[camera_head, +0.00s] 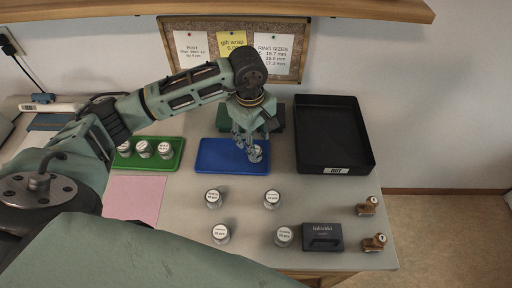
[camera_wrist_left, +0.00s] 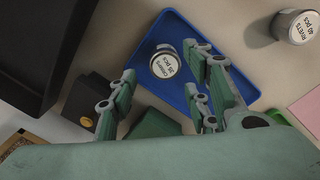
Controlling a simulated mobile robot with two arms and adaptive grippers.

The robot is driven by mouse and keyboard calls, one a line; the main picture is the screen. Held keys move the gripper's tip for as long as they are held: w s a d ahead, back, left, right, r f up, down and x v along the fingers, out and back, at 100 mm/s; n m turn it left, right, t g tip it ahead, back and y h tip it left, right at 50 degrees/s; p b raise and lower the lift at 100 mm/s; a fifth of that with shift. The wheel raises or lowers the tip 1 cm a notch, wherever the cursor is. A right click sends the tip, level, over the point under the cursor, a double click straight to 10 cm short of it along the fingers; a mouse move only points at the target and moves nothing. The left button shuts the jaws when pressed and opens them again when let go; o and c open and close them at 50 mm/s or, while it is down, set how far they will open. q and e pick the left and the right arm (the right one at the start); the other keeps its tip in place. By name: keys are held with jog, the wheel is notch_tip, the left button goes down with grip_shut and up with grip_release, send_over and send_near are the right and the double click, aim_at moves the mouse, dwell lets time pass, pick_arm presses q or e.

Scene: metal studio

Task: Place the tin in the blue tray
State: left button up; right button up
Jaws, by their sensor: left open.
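A round tin (camera_head: 257,156) with a white lid label and a clear side stands on the blue tray (camera_head: 213,160), near its right end. In the left wrist view the tin (camera_wrist_left: 165,62) shows its label facing up, inside the rim of the blue tray (camera_wrist_left: 170,19). My left gripper (camera_head: 251,149) points down over the tray beside the tin. In the left wrist view the left gripper (camera_wrist_left: 163,72) is open, with its fingers spread to either side of the tin; I see no firm grip on it. My right gripper is not in view.
A green tray (camera_head: 170,164) with several tins lies at the left, beside a pink sheet (camera_head: 132,198). More tins (camera_head: 272,199) stand in front. A black bin (camera_head: 336,100) is at the right. A dark box (camera_head: 322,237) and small brown stands (camera_head: 367,206) sit front right.

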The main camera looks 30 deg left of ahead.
pick_arm(q)
notch_tip(320, 180, up, 7)
jog(key=b, duration=0.1)
jog(key=shift+s+a+r, duration=0.15)
jog(key=shift+s, duration=0.1)
dwell(0.4)
